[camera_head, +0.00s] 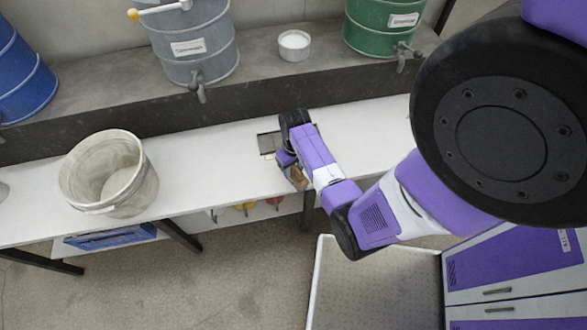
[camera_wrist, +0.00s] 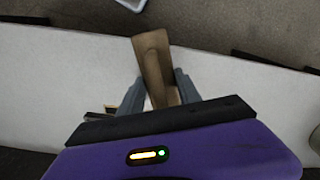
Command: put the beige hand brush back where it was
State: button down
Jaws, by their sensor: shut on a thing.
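The beige hand brush (camera_wrist: 152,60) shows in the wrist view between the two fingers of my gripper (camera_wrist: 158,88), which is shut on it. Its flat, tan-brown back or handle reaches away from the fingers over the white bench top. In the head view a small brown part of the brush (camera_head: 299,177) shows near the bench's front edge, mostly hidden by my arm. Whether the brush touches the bench cannot be told. A dark grey rectangular patch (camera_head: 268,143) lies on the bench next to my wrist.
A translucent bucket (camera_head: 108,175) stands on the white bench (camera_head: 215,160) at the left. Blue, grey (camera_head: 190,45) and green (camera_head: 383,25) drums and a white-filled bowl (camera_head: 294,46) stand on the raised ledge behind. Several small coloured items hang below the bench's front edge. The bench between bucket and arm is clear.

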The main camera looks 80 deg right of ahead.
jog(key=c, duration=0.8)
grip_release()
jog(key=shift+f, duration=0.15)
jog(key=shift+c, duration=0.2)
notch_tip(320, 180, up, 12)
jog(key=shift+s+d, duration=0.1)
jog(key=a+r+n+t+h, duration=0.1)
jog(key=a+n+t+h, duration=0.2)
jog(key=a, duration=0.6)
jog(key=a+r+n+t+h, duration=0.1)
jog(key=a+r+n+t, duration=0.2)
jog(key=a, duration=0.5)
jog(key=s+a+r+n+t+y, duration=0.1)
jog(key=s+a+r+t+y, duration=0.1)
jog(key=a+r+t, duration=0.2)
jog(key=s+a+r+n+t+y, duration=0.1)
jog(key=a+r+t, duration=0.3)
jog(key=a+r, duration=0.6)
notch_tip(320, 180, up, 7)
jog(key=shift+s+a+f+n+t+y, duration=0.1)
jog(key=shift+s+a+n+t+y, duration=0.35)
jog(key=shift+s, duration=0.4)
